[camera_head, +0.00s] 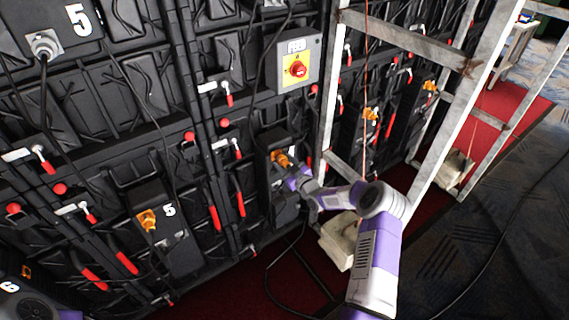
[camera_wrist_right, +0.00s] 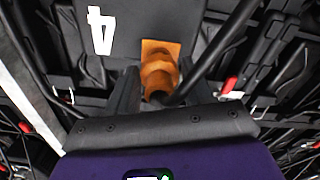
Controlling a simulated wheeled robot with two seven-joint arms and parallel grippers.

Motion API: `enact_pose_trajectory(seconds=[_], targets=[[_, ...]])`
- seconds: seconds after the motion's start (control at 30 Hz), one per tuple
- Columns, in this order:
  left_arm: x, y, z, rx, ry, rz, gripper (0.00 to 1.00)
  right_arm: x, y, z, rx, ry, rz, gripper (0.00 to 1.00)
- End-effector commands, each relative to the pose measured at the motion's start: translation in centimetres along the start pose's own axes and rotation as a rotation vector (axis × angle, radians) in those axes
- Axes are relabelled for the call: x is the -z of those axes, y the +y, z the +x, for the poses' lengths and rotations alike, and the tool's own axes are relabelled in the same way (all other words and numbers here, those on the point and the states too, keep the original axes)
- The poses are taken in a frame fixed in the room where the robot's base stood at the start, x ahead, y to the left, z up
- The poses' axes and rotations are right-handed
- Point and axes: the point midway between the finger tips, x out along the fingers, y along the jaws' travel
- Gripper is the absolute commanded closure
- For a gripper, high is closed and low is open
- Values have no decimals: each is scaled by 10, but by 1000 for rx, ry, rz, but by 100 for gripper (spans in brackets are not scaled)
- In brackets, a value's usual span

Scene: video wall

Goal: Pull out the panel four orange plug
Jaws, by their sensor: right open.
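The panel four orange plug (camera_wrist_right: 158,68) sits in its socket on a dark panel box. A white number 4 (camera_wrist_right: 100,30) shows upside down beside it in the right wrist view. In the head view the same orange plug (camera_head: 281,158) is at the middle, at the tip of my right arm. My right gripper (camera_wrist_right: 163,88) is open, with one dark finger on each side of the plug; I cannot tell whether they touch it. In the head view the right gripper (camera_head: 290,172) partly hides the box. My left gripper is not in view.
A panel with a 5 and an orange plug (camera_head: 147,220) is to the left. A red emergency button (camera_head: 297,69) is above. A metal frame (camera_head: 400,40) stands close to the right of my arm, with a pale weight (camera_head: 338,240) at its foot. Black cables hang nearby.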

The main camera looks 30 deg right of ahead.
Motion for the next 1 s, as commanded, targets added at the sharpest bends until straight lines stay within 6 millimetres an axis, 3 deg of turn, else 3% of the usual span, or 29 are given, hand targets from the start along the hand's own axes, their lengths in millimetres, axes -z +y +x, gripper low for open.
enact_pose_trajectory(seconds=[0.5,1.0], targets=[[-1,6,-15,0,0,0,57,0,1,-70,-1,-4,-1,49],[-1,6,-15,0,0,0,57,-1,1,-76,-1,-2,0,49]])
